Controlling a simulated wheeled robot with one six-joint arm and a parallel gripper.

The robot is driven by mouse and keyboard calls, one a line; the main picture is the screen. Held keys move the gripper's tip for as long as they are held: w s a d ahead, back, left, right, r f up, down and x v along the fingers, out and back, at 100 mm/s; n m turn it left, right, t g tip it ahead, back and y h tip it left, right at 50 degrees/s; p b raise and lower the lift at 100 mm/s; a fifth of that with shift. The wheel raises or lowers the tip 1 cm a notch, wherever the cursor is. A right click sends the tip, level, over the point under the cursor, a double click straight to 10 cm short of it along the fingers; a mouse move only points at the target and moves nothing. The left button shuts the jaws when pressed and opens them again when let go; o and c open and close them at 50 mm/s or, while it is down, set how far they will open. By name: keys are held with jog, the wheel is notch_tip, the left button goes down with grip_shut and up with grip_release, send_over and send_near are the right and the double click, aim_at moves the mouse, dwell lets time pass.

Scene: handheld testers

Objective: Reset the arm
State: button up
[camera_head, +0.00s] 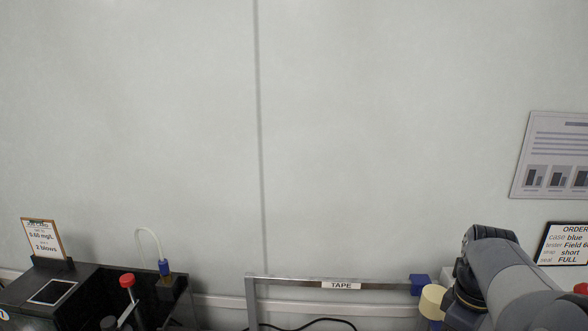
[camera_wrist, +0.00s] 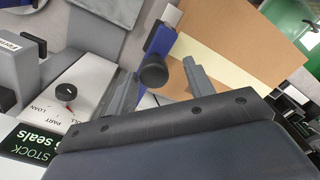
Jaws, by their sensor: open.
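My gripper (camera_wrist: 158,78) shows in the wrist view with its two grey fingers spread apart. It is open. A blue bar-shaped thing with a dark round end (camera_wrist: 153,73) shows between or just beyond the fingers; I cannot tell whether it touches them. In the head view my grey arm (camera_head: 500,275) rises at the lower right, in front of the wall. The gripper itself does not show clearly in that view.
A white dial box (camera_wrist: 68,92) and a STOCK seals label (camera_wrist: 35,140) lie left in the wrist view; tan board (camera_wrist: 235,40) lies beyond. The head view shows a black station (camera_head: 90,285) left, a TAPE rail (camera_head: 300,283), a blue block (camera_head: 420,284) and an order sign (camera_head: 565,244).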

jog(key=w+a+b, duration=0.3)
jog(key=a, duration=3.7)
notch_tip(320, 180, up, 11)
jog(key=shift+a+p, duration=0.35)
jog(key=shift+w, duration=0.1)
